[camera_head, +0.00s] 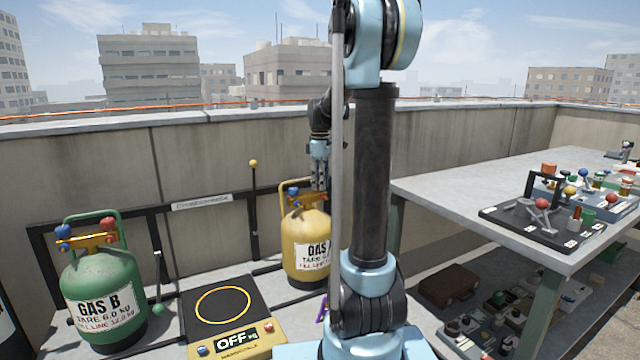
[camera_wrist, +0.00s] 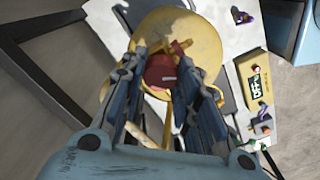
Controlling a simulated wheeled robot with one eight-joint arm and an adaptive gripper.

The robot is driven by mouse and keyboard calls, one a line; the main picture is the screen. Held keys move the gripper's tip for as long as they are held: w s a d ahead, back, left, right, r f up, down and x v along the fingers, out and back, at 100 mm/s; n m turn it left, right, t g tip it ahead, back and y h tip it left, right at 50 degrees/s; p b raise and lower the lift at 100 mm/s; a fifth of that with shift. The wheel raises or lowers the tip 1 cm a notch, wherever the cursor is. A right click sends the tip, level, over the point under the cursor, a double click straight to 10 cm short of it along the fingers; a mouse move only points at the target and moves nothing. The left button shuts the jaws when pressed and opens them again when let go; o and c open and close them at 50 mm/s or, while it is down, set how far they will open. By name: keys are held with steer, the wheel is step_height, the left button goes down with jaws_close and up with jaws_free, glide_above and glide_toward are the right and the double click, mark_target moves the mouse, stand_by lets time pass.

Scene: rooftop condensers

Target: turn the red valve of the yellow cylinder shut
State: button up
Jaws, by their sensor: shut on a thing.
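The yellow cylinder (camera_head: 301,247) stands upright left of my column, its label partly hidden by my arm. Its blue valve (camera_head: 292,191) shows on the left of its top. My gripper (camera_head: 320,184) points down over the right of the top and hides the red valve in the head view. In the wrist view, the red valve (camera_wrist: 160,71) sits between the two fingers of my gripper (camera_wrist: 164,56), above the cylinder's yellow top (camera_wrist: 205,43). The fingers are closed in on the red valve from both sides.
A green cylinder (camera_head: 101,285) with blue and red valves stands at the left. A black and yellow scale (camera_head: 222,312) reading OFF lies between the cylinders. A dark rail frame (camera_head: 150,212) runs behind. A grey workbench (camera_head: 440,190) with several small parts stands at the right.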

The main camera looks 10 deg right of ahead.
steer(key=m, duration=0.7)
steer(key=shift+m, duration=0.4)
steer(key=m, duration=1)
steer(key=shift+m, duration=0.4)
steer(key=m, duration=0.3)
steer(key=shift+m, duration=0.3)
steer(key=m, duration=0.3)
steer(key=shift+m, duration=2.2)
